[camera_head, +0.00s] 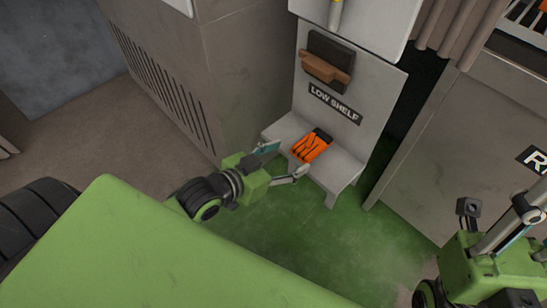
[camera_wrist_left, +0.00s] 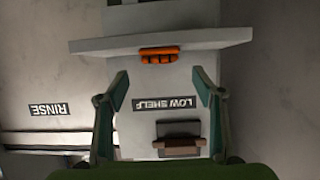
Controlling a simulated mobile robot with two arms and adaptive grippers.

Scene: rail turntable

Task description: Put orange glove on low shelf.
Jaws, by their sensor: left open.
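The orange glove (camera_head: 311,146) with a black cuff lies on the low shelf (camera_head: 345,165), a pale ledge under the LOW SHELF label (camera_head: 335,104). My left gripper (camera_head: 285,159) is open and empty, its fingers spread in front of the glove and apart from it. In the left wrist view the picture is upside down: the glove (camera_wrist_left: 160,55) rests against the shelf (camera_wrist_left: 220,39), between and beyond the open fingertips of the left gripper (camera_wrist_left: 161,77). Part of my right arm shows at the lower right of the head view; its jaw state is unclear.
A brown and dark holder (camera_head: 326,62) is fixed to the panel above the label. A grey vented cabinet (camera_head: 180,70) stands left of the shelf, and another grey unit (camera_head: 435,170) stands right. The green floor (camera_head: 290,230) before the shelf is clear. A RINSE label (camera_wrist_left: 48,109) shows in the wrist view.

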